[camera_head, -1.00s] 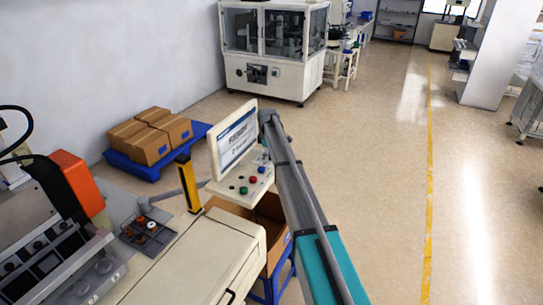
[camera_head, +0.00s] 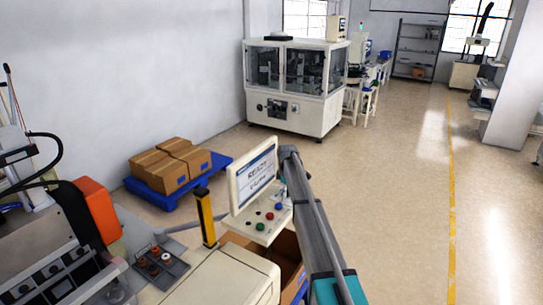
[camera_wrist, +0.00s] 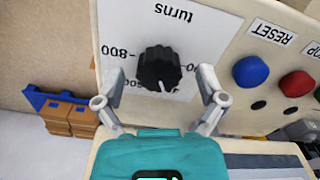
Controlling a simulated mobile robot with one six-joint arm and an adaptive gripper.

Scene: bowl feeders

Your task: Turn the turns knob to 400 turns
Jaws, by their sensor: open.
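The black ribbed turns knob (camera_wrist: 159,68) sits on a pale dial plate (camera_wrist: 205,28) marked "turns" and "-800"; the picture shows these labels upside down. A white mark shows at the knob's lower edge, but the number beside it is hard to read. My gripper (camera_wrist: 160,84) is open, with one finger on each side of the knob and visible gaps between. In the head view the control panel (camera_head: 262,221) stands below its tilted screen (camera_head: 253,173); the knob and my gripper cannot be made out there.
A blue button (camera_wrist: 250,71) and a red button (camera_wrist: 297,83) sit right of the knob, with RESET labelled above. Boxes (camera_head: 168,172) lie on a blue pallet (camera_head: 200,185) behind the panel. A yellow post (camera_head: 205,217) stands left of the screen. The floor at right is clear.

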